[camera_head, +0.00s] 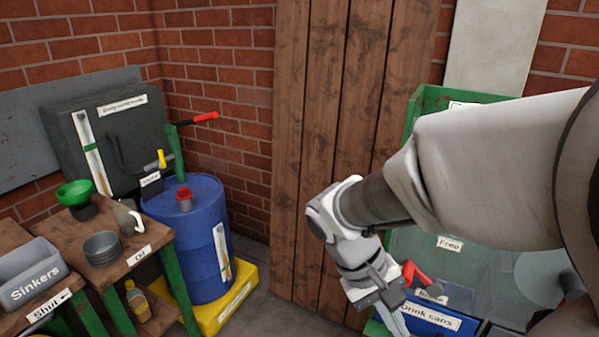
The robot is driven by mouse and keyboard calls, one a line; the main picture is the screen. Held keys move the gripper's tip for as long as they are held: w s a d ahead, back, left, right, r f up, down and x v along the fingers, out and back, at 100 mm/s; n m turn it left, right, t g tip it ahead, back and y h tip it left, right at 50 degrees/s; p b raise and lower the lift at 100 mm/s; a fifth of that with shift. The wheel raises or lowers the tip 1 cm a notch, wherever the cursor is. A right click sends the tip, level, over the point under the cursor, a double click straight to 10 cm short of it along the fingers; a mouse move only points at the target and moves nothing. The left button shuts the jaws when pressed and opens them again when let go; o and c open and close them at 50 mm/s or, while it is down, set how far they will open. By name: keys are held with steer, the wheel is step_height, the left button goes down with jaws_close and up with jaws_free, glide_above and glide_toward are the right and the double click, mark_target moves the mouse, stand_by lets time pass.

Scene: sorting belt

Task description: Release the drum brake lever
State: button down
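A red-handled lever (414,272) shows at the lower right, just beside my gripper, in front of a green-framed machine (425,105). A small label (430,296) below it is partly covered and hard to read. A "Free" label (449,244) sits higher on the machine. My gripper (396,318) points downward close to the lever's left side; I cannot tell whether they touch. Its fingertips are small and partly cut by the frame edge, so their opening is unclear. My arm hides much of the machine.
A blue bin (414,318) labelled "Drink cans" is below the lever. At left, a blue barrel (190,250) with another red-handled lever (205,117) stands on a yellow base (236,303).

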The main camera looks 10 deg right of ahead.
steer(key=w+a+f+n+t+h+b, duration=0.4)
steer(key=w+f+n+t+h+b, duration=0.5)
steer(key=w+f+h, duration=0.5)
step_height(320, 180, down, 4)
steer(key=t+h+b, duration=0.1)
steer(key=h+b, duration=0.1)
steer(key=h, duration=0.1)
steer(key=shift+w+a+r+n+t, duration=0.15)
steer(key=shift+w+a+n+t, duration=0.05)
steer(key=shift+w+n+t, duration=0.1)
steer(key=s+r+b+x, duration=0.1)
steer(key=s+x, duration=0.1)
steer(key=x, duration=1.1)
steer(key=shift+s+b, duration=0.25)
steer(key=shift+b, duration=0.1)
steer(key=shift+r, duration=0.25)
